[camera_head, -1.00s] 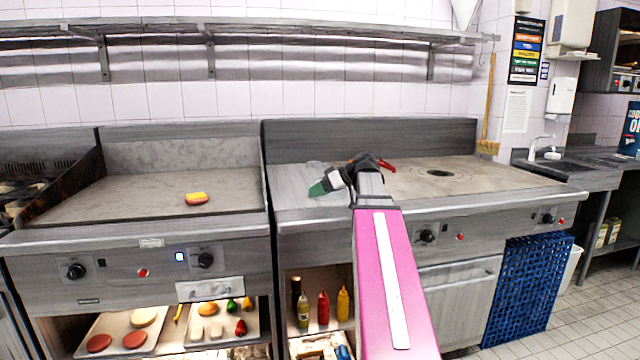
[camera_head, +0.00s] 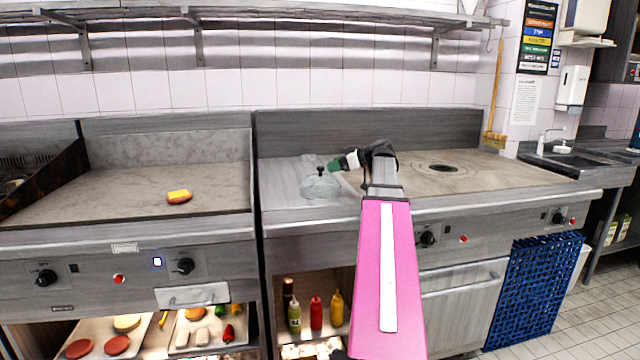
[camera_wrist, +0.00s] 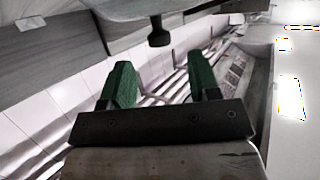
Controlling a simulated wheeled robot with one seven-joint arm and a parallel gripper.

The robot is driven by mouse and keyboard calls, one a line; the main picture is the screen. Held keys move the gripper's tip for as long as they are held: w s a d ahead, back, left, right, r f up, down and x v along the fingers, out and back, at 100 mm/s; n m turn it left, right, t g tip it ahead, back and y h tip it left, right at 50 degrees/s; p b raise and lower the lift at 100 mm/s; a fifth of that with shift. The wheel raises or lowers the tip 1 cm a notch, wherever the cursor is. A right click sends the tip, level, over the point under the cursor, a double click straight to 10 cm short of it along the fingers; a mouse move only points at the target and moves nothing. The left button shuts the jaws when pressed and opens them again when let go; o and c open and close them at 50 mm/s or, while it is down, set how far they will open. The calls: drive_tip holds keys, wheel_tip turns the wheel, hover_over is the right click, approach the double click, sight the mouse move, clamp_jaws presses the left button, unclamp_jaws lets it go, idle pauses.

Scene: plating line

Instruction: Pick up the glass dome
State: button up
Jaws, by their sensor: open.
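The glass dome (camera_head: 322,188) is clear with a black knob on top. It stands upright on the steel surface left of the round-plated section in the head view. My gripper (camera_head: 338,164) has green fingers and is just right of the knob in that picture, apart from it. In the wrist view my gripper (camera_wrist: 162,80) is open with nothing between its fingers. The glass dome (camera_wrist: 172,8) shows at the top of that view, cut off by the frame, with its knob pointing down in the picture, beyond the fingertips.
A yellow-and-red item (camera_head: 179,196) lies on the left griddle (camera_head: 110,195). A flat cooktop (camera_head: 480,178) with a round plate is at right. Bottles (camera_head: 316,312) stand on the shelf below. A wall shelf (camera_head: 250,18) runs above. The steel around the dome looks clear.

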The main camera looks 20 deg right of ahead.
sight(321, 167)
drive_tip(key=shift+x, duration=3.15)
drive_tip(key=shift+r, duration=0.1)
clamp_jaws()
